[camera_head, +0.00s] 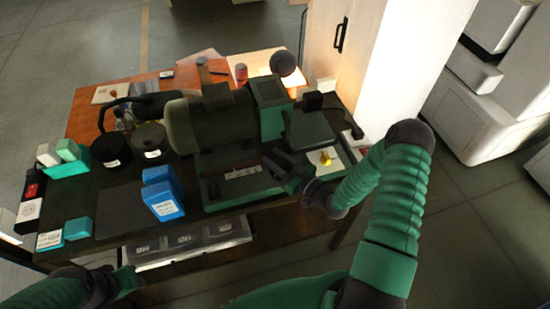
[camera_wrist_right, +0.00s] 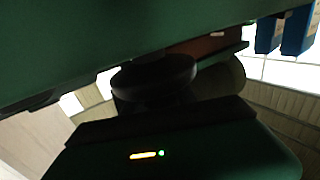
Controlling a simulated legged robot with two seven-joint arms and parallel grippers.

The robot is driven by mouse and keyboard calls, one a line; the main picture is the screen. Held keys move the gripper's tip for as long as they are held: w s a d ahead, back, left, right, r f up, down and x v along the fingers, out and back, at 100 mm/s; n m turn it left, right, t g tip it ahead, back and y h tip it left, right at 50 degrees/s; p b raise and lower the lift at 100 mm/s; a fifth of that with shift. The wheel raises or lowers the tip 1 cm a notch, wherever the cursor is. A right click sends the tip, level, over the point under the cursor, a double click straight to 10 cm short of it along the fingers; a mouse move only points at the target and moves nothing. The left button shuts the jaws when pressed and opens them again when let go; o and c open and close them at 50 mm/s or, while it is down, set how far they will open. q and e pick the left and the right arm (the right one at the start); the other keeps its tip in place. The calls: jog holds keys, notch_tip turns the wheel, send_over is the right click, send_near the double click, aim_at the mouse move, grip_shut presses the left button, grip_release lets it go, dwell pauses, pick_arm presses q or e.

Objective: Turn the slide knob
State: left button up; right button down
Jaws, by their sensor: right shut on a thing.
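A dark green machine (camera_head: 235,185) like a small lathe stands on the dark bench. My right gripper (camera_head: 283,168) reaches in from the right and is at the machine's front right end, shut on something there. In the right wrist view a dark round knob (camera_wrist_right: 155,75) shows close up, in deep shadow; I take it for the slide knob. In the head view the gripper hides it. How the fingers sit on it is too dark to tell. My left gripper (camera_head: 125,282) is low at the left, apart from the machine; its fingers are unclear.
Blue boxes (camera_head: 163,195) stand left of the machine, with dark round tins (camera_head: 150,140) behind them. A parts tray (camera_head: 188,242) sits at the bench front. A yellow item (camera_head: 325,158) lies right of the gripper. A white cabinet (camera_head: 385,60) stands behind at the right.

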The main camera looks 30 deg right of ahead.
jog(key=c, duration=1.4)
grip_release()
jog(key=shift+w+d+r, duration=0.1)
jog(key=shift+r, duration=0.15)
jog(key=o, duration=0.4)
jog(key=shift+f, duration=0.2)
jog(key=shift+s+f, duration=0.1)
jog(key=shift+s, duration=0.2)
jog(key=b+v, duration=0.4)
jog(key=v, duration=1.2)
jog(key=shift+d+b, duration=0.15)
jog(key=shift+b, duration=0.25)
